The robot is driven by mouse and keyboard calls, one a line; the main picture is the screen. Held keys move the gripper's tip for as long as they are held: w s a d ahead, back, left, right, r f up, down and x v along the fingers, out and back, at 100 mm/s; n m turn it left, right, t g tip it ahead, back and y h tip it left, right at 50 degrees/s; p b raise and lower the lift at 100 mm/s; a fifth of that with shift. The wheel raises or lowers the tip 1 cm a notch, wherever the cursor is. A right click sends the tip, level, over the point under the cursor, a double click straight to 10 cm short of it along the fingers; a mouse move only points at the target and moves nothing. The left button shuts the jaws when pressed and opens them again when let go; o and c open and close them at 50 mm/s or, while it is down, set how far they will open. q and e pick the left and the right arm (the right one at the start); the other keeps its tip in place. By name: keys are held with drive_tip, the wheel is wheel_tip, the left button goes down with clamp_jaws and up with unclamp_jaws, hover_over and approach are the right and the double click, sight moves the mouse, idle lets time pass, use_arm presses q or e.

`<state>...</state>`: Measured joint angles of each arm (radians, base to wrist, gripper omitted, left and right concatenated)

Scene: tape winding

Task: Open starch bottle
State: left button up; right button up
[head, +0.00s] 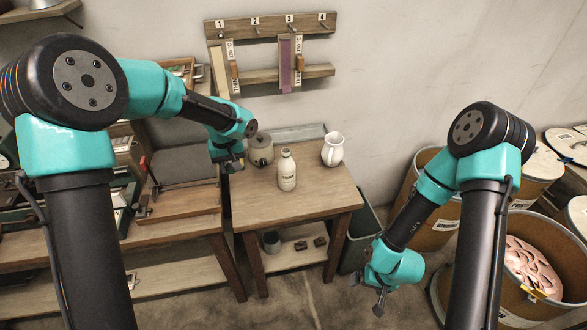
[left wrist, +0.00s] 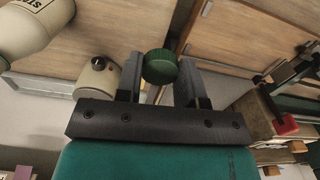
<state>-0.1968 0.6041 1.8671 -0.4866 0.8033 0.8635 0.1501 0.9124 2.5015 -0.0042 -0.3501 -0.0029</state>
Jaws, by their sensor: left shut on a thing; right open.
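My left gripper (head: 232,166) is over the table's left side, apart from the bottle. It is shut on a green ridged cap (left wrist: 160,66), seen between its fingers in the left wrist view. No green cap shows on the bottle's neck in the head view. My right gripper (head: 380,300) is open and empty, low to the right of the table.
A lidded grey pot (head: 260,150) stands close beside my left gripper. A white jug (head: 333,150) stands at the table's back right. The front of the wooden table (head: 310,207) is clear. Drums, one with copper-coloured pieces (head: 530,262), stand at right. A rack (head: 270,25) hangs behind.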

use_arm(q)
drive_tip(key=w+d+r, duration=0.3)
drive_tip(key=w+d, duration=0.5)
drive_tip(key=d, duration=0.2)
drive_tip(key=n, duration=0.4)
hover_over(306, 176)
wheel_tip(306, 176, down, 8)
drive_tip(key=shift+f, duration=0.15)
drive_tip(key=shift+f, duration=0.1)
drive_tip(key=shift+f, duration=3.05)
drive_tip(key=shift+f, duration=0.1)
drive_tip(key=shift+f, duration=1.75)
drive_tip(key=shift+f, duration=0.1)
